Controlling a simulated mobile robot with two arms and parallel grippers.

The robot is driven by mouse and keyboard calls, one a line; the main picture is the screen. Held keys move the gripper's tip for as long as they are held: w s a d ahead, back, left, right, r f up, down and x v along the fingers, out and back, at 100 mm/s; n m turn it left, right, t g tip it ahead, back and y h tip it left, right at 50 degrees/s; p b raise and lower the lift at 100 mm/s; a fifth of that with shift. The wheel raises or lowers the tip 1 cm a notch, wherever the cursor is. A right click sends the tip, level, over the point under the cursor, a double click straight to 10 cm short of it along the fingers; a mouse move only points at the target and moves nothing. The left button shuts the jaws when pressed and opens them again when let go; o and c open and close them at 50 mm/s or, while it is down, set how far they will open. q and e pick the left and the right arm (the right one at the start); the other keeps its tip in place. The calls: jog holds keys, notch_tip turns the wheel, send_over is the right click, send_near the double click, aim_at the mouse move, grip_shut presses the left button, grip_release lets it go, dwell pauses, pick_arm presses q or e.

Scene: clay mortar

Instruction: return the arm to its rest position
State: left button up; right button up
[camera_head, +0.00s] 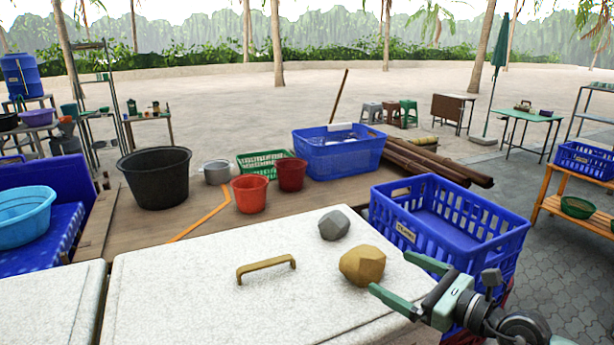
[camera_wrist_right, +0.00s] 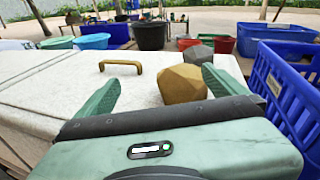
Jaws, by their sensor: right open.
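My right gripper (camera_head: 398,283) is open and empty at the right front, over the edge of the white speckled chest lid (camera_head: 200,290). A tan faceted lump (camera_head: 362,266) lies on the lid just beyond its fingers. It also shows in the right wrist view (camera_wrist_right: 181,84), beyond and between the open fingertips (camera_wrist_right: 160,88), apart from them as far as I can tell. A grey lump (camera_head: 334,225) lies on the lid behind the tan one. My left gripper is not in view.
A blue slatted crate (camera_head: 450,225) stands close beside my right gripper. A brass handle (camera_head: 266,268) rises from the lid. Behind are a black tub (camera_head: 155,178), red buckets (camera_head: 250,194), a grey pot (camera_head: 217,173) and a blue basket (camera_head: 338,155). The lid's left part is clear.

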notch_tip(320, 180, up, 3)
jog(key=s+a+m+t+h, duration=0.15)
jog(key=m+t, duration=0.35)
jog(key=m, duration=0.7)
jog(key=s+d+f+m+g+h, duration=0.2)
jog(key=s+d+f+m+h, duration=0.35)
jog(key=m, duration=0.65)
jog(key=s+d+f+m+g+h, duration=0.35)
jog(key=f+m+h, duration=0.35)
jog(key=f+m, duration=0.3)
jog(key=s+a+f+m+g+y, duration=0.2)
jog(key=s+a+f+m+g, duration=0.3)
jog(key=s, duration=0.5)
jog(key=s+a+f+m+g+y, duration=0.2)
jog(key=s+a+f+m+g, duration=0.25)
jog(key=s+f, duration=0.4)
jog(key=s+f+n+g, duration=0.1)
jog(key=s+f, duration=0.2)
jog(key=f, duration=2.1)
jog(key=s+d+f+g, duration=0.1)
jog(key=s+d+f, duration=0.1)
jog(key=s+f, duration=1.5)
jog(key=shift+s+d+f+g, duration=0.25)
jog(key=shift+s+g, duration=0.05)
jog(key=shift+s, duration=0.05)
